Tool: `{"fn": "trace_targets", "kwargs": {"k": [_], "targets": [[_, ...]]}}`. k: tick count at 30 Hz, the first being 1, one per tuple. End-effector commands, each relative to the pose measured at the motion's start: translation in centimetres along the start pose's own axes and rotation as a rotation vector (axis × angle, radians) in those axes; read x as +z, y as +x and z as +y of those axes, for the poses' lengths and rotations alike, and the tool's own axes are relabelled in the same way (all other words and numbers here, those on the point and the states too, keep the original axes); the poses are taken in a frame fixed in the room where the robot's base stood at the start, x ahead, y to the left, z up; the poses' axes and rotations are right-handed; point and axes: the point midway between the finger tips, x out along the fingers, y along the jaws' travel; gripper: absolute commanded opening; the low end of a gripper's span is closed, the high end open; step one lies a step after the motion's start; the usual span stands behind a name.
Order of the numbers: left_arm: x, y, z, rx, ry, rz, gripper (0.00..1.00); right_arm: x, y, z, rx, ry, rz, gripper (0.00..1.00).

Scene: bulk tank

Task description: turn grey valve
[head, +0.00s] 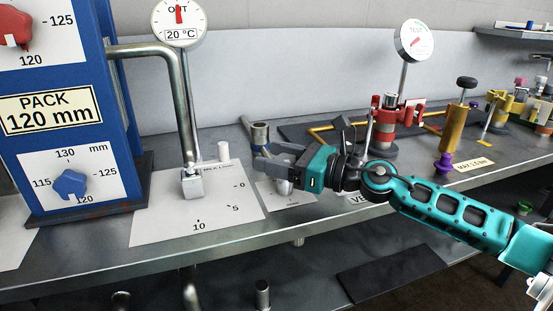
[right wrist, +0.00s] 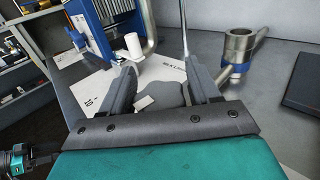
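A grey lobed knob, which looks like the grey valve (right wrist: 165,93), sits between the fingers of my right gripper (right wrist: 160,66) in the right wrist view. The fingers are spread, one on each side of it; I cannot tell whether they touch it. In the head view my right gripper (head: 264,158) reaches in from the right, low over the bench. Below it a small grey part (head: 284,187) shows on a white plate, with most of it hidden by the gripper.
A blue panel (head: 100,160) with a blue knob (head: 70,184) stands at the left. A bent metal pipe (head: 186,110) meets a scale plate (head: 220,222). A metal cylinder (right wrist: 238,48) stands close right of the fingers. A red valve assembly (head: 385,120) is behind my arm.

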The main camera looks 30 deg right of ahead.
Motion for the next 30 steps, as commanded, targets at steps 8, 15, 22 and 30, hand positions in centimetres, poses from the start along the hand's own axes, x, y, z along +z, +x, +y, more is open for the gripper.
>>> {"fn": "trace_targets", "kwargs": {"k": [8,15,22,30], "targets": [[0.0,0.0,0.0,0.0,0.0,0.001,0.52,-0.2,0.0,0.0,0.001,0.001,0.004,0.71],[0.2,0.2,0.0,0.0,0.0,0.001,0.52,-0.4,-0.7,0.1,0.001,0.004,0.006,0.71],[0.7,0.5,0.0,0.0,-0.001,0.001,0.52,-0.6,-2.9,0.1,0.001,0.003,0.008,0.71],[0.5,0.4,0.0,0.0,-0.001,0.0,0.52,-0.3,-6.2,0.1,0.0,0.007,0.004,0.71]]}}
